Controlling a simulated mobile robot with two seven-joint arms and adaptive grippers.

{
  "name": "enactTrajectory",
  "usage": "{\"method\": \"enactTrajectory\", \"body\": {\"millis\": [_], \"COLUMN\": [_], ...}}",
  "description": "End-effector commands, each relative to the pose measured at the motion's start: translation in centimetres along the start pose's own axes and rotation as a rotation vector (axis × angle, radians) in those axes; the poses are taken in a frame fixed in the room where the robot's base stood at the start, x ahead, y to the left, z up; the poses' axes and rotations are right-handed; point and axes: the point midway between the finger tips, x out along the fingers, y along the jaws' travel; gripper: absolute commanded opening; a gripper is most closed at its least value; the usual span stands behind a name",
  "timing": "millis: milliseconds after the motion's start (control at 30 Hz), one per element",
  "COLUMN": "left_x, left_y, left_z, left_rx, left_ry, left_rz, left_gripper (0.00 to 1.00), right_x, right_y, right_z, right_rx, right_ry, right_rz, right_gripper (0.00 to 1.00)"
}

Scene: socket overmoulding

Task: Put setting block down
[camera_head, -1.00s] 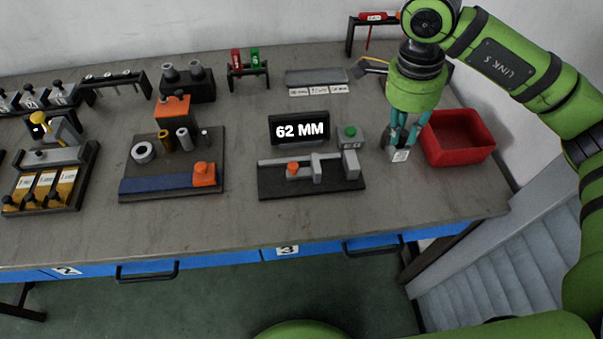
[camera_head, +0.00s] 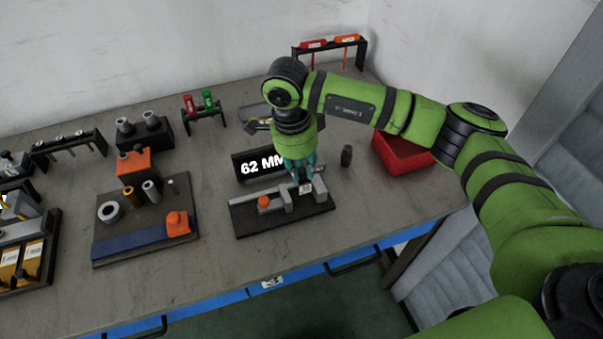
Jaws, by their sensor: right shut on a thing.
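My right gripper (camera_head: 300,174) is shut on the setting block (camera_head: 305,188), a small grey block with a white number label. The gripper points down over the right part of the measuring fixture (camera_head: 245,223), a dark base with a grey rail, an orange knob and grey jaws. The block shows in front of the fixture's right jaw area; I cannot tell whether it touches the fixture. A black display reading "62 MM" (camera_head: 256,165) stands behind the fixture, its right part hidden by the gripper. My left gripper is not in view.
A dark upright cylinder (camera_head: 346,156) stands right of the gripper, with a red bin (camera_head: 402,160) beyond it. To the left is a board with an orange knob, rings and pins (camera_head: 145,245). Bare table lies in front of the fixture.

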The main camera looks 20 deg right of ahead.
Motion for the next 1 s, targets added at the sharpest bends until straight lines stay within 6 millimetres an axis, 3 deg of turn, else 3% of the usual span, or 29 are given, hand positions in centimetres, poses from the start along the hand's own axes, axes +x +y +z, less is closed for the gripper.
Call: {"method": "enactTrajectory", "body": {"millis": [267, 667, 700, 733, 1000], "left_x": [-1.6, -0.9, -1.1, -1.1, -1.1], "left_y": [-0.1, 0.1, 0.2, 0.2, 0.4], "left_z": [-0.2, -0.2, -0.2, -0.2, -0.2], "left_rx": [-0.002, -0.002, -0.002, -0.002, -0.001], "left_ry": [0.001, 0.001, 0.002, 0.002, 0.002], "left_rz": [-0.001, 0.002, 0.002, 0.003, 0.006], "left_gripper": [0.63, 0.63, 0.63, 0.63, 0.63], "right_x": [3.4, 4.1, 4.0, 4.0, 4.0], "right_y": [0.1, 0.0, 0.1, 0.1, 0.1], "right_z": [0.3, 0.4, 0.4, 0.4, 0.4], "right_rx": [0.0, 0.0, 0.0, 0.0, 0.001], "right_ry": [0.002, 0.001, 0.001, 0.002, 0.001], "right_rz": [0.002, 0.0, 0.001, 0.001, 0.002], "right_gripper": [0.0, 0.0, 0.33, 0.45, 0.45]}}
